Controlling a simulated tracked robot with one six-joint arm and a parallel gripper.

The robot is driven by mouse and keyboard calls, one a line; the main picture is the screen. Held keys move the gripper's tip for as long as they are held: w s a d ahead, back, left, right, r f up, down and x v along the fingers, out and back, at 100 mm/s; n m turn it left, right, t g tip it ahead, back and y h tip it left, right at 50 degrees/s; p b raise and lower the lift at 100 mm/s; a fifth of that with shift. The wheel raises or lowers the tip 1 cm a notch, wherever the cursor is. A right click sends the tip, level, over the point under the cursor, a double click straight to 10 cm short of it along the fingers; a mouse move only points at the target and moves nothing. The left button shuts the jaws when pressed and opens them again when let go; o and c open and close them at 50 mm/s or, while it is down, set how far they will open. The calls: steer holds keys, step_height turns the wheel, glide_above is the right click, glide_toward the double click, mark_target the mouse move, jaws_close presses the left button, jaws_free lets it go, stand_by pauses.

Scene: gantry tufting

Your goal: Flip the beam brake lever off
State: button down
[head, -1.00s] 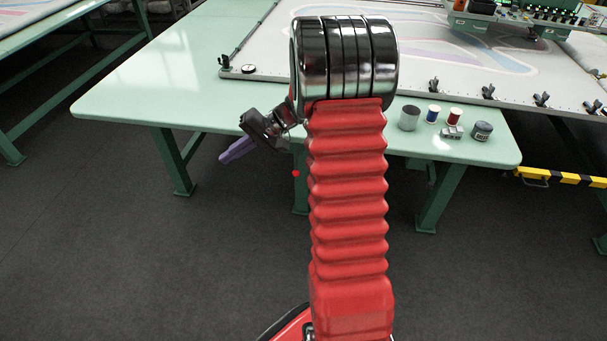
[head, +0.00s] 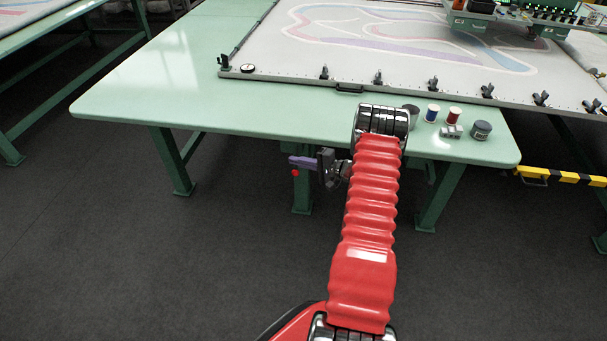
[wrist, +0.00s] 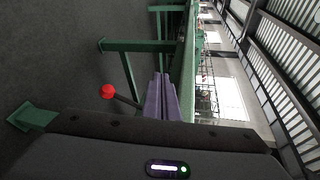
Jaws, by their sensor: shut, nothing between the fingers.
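The brake lever shows as a red round knob (head: 295,173) at the front of the green table, below its edge. In the wrist view the red knob (wrist: 107,91) sits on a short dark rod that slants toward the fingers. My gripper (head: 291,160) has purple fingers pointing left in the head view, just above the knob. In the wrist view the fingers (wrist: 163,78) lie together, shut and empty, to the right of the knob with a gap between them. The lever's pivot is hidden.
The green table (head: 160,85) carries a frame with a patterned cloth (head: 400,40) and black clamps along its edge. Thread spools (head: 432,113) and a dark can (head: 481,130) stand near the right front. Green table legs (head: 172,165) stand below. A yellow-black bar (head: 560,178) is at right.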

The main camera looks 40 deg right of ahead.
steer(key=s+d+f+m+t+h, duration=0.1)
steer(key=s+d+f+m+h, duration=0.1)
steer(key=s+d+f, duration=0.1)
steer(key=s+d+f+m+t+h, duration=0.1)
steer(key=s+d+f+m+h, duration=0.1)
steer(key=d+f, duration=0.4)
step_height(320, 180, down, 2)
steer(key=shift+s+d+f+h, duration=0.1)
steer(key=shift+s+d+h, duration=0.05)
steer(key=shift+s+h, duration=0.55)
steer(key=shift+y, duration=0.3)
steer(key=w+a, duration=0.4)
steer(key=w, duration=0.4)
steer(key=shift+w+f, duration=0.2)
steer(key=shift+w, duration=0.05)
